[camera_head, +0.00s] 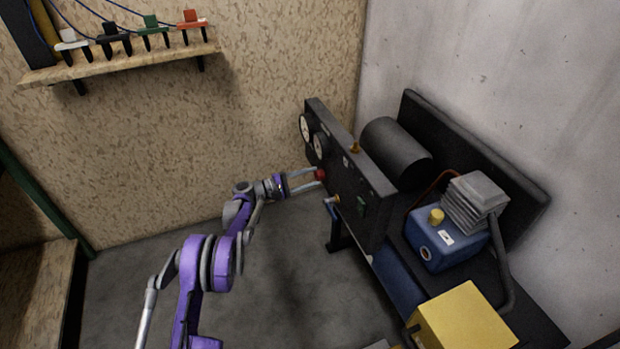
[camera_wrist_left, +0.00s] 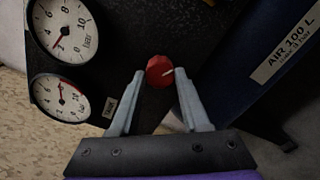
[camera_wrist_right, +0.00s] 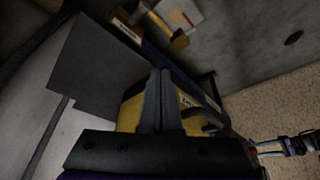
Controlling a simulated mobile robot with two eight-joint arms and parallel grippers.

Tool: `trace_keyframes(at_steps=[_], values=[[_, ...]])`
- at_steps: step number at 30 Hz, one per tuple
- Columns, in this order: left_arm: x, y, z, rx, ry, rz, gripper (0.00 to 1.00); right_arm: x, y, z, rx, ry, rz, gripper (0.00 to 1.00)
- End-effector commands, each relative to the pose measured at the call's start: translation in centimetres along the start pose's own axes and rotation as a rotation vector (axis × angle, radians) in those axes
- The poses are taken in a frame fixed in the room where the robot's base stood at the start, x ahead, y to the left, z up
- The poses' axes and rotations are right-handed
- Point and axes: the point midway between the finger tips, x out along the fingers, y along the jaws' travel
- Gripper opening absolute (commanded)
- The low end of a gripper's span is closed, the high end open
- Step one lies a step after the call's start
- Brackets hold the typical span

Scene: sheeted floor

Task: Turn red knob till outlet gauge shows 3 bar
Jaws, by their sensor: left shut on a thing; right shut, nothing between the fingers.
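The red knob (camera_wrist_left: 159,71) sits on the dark panel (camera_head: 352,165), with a pale mark on its face. My left gripper (camera_head: 318,180) is shut on it; in the left wrist view the two fingertips (camera_wrist_left: 159,76) flank the knob. Which is the outlet gauge is not readable. My right gripper (camera_wrist_right: 162,75) is shut and empty, and out of the head view.
A blue-handled valve (camera_head: 332,208) juts from the panel below the knob. A black cylinder (camera_head: 396,152), a blue unit (camera_head: 440,245) and a yellow box (camera_head: 463,322) stand right of the panel. The floor left of the panel is clear.

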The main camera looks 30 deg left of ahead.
Motion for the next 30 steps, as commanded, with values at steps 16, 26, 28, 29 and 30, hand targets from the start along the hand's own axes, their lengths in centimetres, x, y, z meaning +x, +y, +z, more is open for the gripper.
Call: trace_keyframes(at_steps=[16,26,28,29,30], values=[[0.0,0.0,0.0,0.006,0.000,0.000,0.68,0.0,0.0,0.0,0.000,0.000,0.000,0.00],[-0.1,0.0,0.0,0.005,0.000,0.000,0.76,0.0,0.0,0.0,0.000,0.000,0.000,0.00],[-0.4,0.0,0.0,0.005,0.001,0.000,0.76,-0.1,0.0,0.0,0.000,0.000,0.000,0.00],[-0.7,0.1,0.0,0.006,0.001,0.000,0.76,-0.1,0.0,0.0,0.000,0.000,0.000,0.00],[-1.1,0.1,0.0,0.006,0.001,0.001,0.76,-0.2,0.0,-0.1,0.000,0.001,0.000,0.00]])
